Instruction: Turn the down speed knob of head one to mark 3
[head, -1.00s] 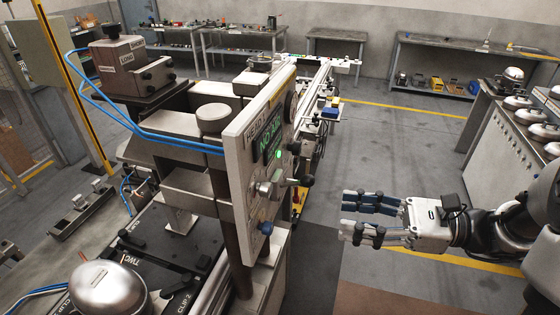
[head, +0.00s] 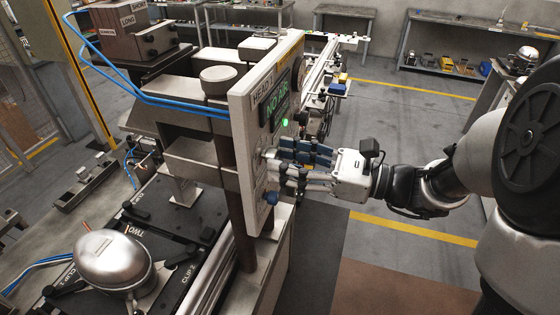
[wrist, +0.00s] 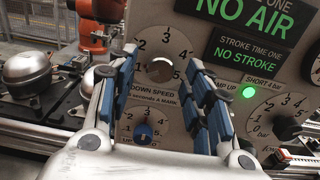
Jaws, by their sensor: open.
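In the wrist view, a round metal knob (wrist: 160,69) sits in a white dial marked 1 to 4. The label "DOWN SPEED, seconds a mark" (wrist: 150,92) is just below it, partly covered by my fingers. I cannot tell which mark the knob points to. My gripper (wrist: 162,66) is open, one finger on each side of the knob in this view. Whether the fingers touch it is unclear.
A blue knob (wrist: 143,133) with its own dial sits below. A black knob (wrist: 285,128) on another dial is at right, under "SHORT 4 BAR". A green light (wrist: 248,91) is lit. Displays read "NO AIR" (wrist: 243,14) and "NO STROKE" (wrist: 240,54).

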